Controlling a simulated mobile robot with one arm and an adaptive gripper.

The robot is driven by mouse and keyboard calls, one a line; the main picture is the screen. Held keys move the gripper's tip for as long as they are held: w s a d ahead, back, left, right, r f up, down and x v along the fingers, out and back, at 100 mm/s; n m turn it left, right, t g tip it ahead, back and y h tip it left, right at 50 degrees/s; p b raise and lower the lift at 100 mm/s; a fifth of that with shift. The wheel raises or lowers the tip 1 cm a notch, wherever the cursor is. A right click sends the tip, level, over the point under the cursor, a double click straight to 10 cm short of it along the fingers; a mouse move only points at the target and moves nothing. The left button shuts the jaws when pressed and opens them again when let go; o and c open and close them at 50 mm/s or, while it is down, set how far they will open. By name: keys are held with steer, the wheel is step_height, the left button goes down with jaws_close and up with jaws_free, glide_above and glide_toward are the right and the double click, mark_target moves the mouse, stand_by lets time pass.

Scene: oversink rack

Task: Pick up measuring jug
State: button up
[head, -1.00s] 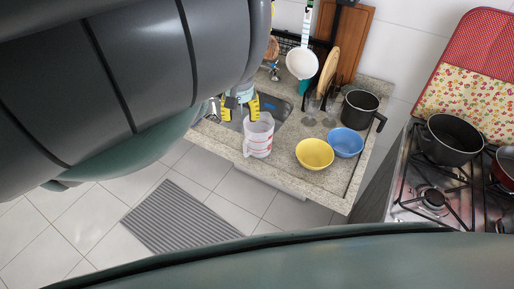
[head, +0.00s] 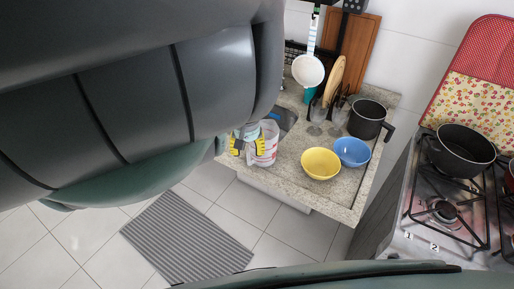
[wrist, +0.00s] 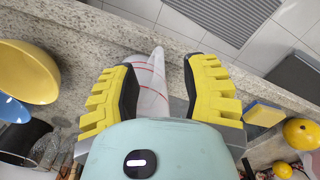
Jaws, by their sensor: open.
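The measuring jug (head: 266,146) is clear with red markings and stands on the granite counter near its front edge, in the head view. In the wrist view the jug (wrist: 151,82) shows between my gripper's yellow fingers, its lower part hidden by my gripper's body. My gripper (wrist: 160,88) is open, with one finger on each side of the jug and a visible gap to the right finger. In the head view my gripper (head: 248,147) is at the left of the jug, partly hidden by my arm.
A yellow bowl (head: 321,164) and a blue bowl (head: 352,152) stand right of the jug. Glasses (head: 317,117) and a dark pot (head: 367,118) are behind them. In the wrist view, a sponge (wrist: 264,114) and round yellow fruit (wrist: 301,133) lie at right.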

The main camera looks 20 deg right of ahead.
mark_target(249, 165)
steer(key=shift+d+f, duration=0.15)
steer(key=shift+f, duration=0.65)
steer(key=shift+d+f, duration=0.1)
steer(key=shift+f, duration=0.65)
steer(key=shift+a+f, duration=0.15)
steer(key=shift+f, duration=0.3)
steer(key=shift+o, duration=0.2)
steer(key=shift+w, duration=0.1)
jaws_close()
